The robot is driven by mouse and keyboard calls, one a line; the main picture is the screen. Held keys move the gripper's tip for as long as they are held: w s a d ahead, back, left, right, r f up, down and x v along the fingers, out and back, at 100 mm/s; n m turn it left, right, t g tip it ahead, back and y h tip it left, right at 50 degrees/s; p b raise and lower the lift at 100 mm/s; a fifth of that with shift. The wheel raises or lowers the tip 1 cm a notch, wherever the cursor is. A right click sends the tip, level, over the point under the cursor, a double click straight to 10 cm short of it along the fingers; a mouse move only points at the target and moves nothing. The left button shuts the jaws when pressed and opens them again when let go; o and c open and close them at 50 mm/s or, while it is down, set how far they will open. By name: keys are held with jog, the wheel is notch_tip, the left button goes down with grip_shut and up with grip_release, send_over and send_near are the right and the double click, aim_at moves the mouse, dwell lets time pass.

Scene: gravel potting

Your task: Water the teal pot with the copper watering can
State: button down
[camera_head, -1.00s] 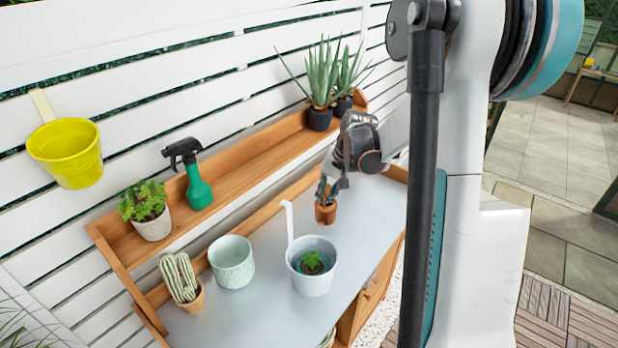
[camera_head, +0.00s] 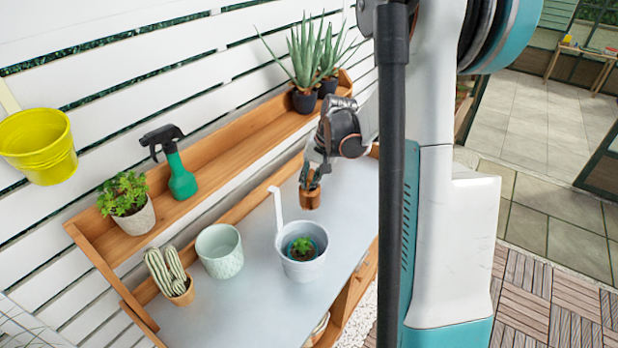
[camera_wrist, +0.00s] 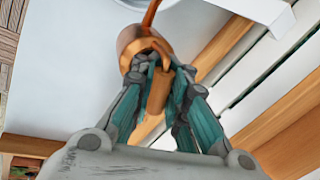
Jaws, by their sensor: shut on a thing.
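The copper watering can (camera_head: 310,199) is at the right part of the grey bench top. In the wrist view it shows as a round copper body (camera_wrist: 128,42) with its handle between my fingers. My gripper (camera_head: 313,175) is shut on the can's handle; I cannot tell whether the can touches the bench. The teal pot (camera_head: 289,249) holds a small green plant and sits inside a white bucket (camera_head: 301,270) with a tall hook, nearer than the can. Only the teal pot's upper inside edge shows.
A pale mint pot (camera_head: 221,262) and a potted cactus (camera_head: 170,275) stand left of the bucket. The raised wooden shelf (camera_head: 232,158) behind bears a green spray bottle (camera_head: 181,178), a leafy plant (camera_head: 125,197) and aloes (camera_head: 304,62). A yellow bucket (camera_head: 40,150) hangs on the fence.

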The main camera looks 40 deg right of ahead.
aim_at(308, 183)
jog(key=shift+f+b, duration=0.45)
jog(key=shift+f, duration=0.35)
jog(key=shift+s+a+r+t+h+p, duration=0.2)
jog(key=shift+r+t+h+p, duration=0.3)
jog(key=shift+r+p, duration=0.05)
jog(key=shift+s+a+r+t+h+p, duration=0.2)
jog(key=shift+r+t+h+p, duration=0.3)
jog(key=shift+r, duration=0.05)
jog(key=shift+s+a+r+n+t+h+b, duration=0.25)
jog(key=shift+s+a+r+t+h+b, duration=0.15)
jog(key=shift+r+t+h, duration=0.2)
jog(key=shift+s+a+r+n+t+h+b, duration=0.2)
jog(key=shift+a+r+n+t+h+b, duration=0.05)
jog(key=shift+r+t+h+b, duration=0.3)
jog(key=shift+s+a+t, duration=0.1)
jog(key=shift+t, duration=0.15)
jog(key=shift+d+f, duration=0.1)
jog(key=shift+d, duration=0.1)
jog(key=f+g+y, duration=0.1)
jog(key=w+d+f+g+y+b, duration=0.1)
jog(key=g+y, duration=0.1)
jog(key=w+d+f+m+g+y+b, duration=0.1)
jog(key=shift+w+f+g, duration=0.1)
jog(key=shift+f+g, duration=0.2)
jog(key=shift+f, duration=0.05)
